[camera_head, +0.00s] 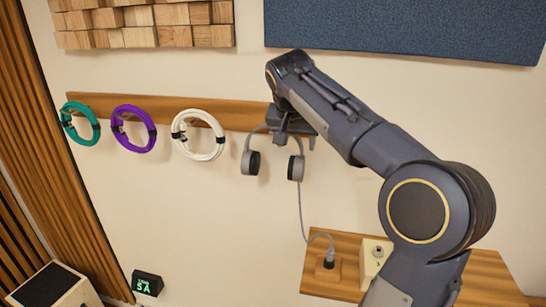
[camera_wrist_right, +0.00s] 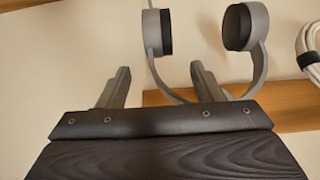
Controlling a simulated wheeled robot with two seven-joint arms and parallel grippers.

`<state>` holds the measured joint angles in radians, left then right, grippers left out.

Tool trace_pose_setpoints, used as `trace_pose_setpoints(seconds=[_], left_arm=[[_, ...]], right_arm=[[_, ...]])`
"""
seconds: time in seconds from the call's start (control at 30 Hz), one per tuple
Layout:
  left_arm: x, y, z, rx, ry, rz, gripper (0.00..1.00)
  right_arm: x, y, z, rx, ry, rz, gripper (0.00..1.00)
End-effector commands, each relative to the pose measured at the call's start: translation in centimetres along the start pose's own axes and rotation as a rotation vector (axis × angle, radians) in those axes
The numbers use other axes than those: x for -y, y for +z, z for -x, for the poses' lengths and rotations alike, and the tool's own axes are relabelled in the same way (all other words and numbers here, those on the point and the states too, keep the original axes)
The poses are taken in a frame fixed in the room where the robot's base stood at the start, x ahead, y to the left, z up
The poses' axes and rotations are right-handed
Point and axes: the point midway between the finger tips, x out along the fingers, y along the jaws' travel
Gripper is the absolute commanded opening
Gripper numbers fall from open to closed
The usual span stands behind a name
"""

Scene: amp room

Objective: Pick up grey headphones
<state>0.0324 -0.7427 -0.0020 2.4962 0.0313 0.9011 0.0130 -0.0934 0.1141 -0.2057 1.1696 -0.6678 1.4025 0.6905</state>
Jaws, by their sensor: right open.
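The grey headphones (camera_head: 249,162) hang on the wooden wall rail, with their two ear cups down and a cable running from the right cup. My right gripper (camera_head: 292,138) is at the rail, in front of the headband, and hides its middle part. In the right wrist view the headphones (camera_wrist_right: 259,60) show as two dark-padded cups joined by a grey band. The right gripper's two fingers (camera_wrist_right: 160,85) are spread apart there. One cup and part of the band show beyond the gap; I cannot tell whether the fingers touch the band. My left gripper is not in view.
Teal (camera_head: 80,124), purple (camera_head: 134,129) and white (camera_head: 199,135) cable coils hang along the rail (camera_head: 240,115) to the left. A wooden shelf (camera_head: 335,280) with a plugged-in jack and a small box is below. A blue panel (camera_head: 400,25) is above.

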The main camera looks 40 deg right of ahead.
Motion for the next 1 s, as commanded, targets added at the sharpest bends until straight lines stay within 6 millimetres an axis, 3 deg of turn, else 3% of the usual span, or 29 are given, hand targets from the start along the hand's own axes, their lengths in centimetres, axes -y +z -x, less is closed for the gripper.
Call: trace_pose_setpoints(seconds=[0.5,0.77,1.0], left_arm=[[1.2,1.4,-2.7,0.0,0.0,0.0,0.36],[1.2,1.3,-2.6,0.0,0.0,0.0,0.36],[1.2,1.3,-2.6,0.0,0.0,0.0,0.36]], right_arm=[[0.0,0.3,-6.7,0.002,0.0,0.001,0.6],[0.0,0.1,-7.0,0.002,-0.002,0.003,0.6],[0.0,0.1,-6.9,0.002,-0.003,0.003,0.3]])
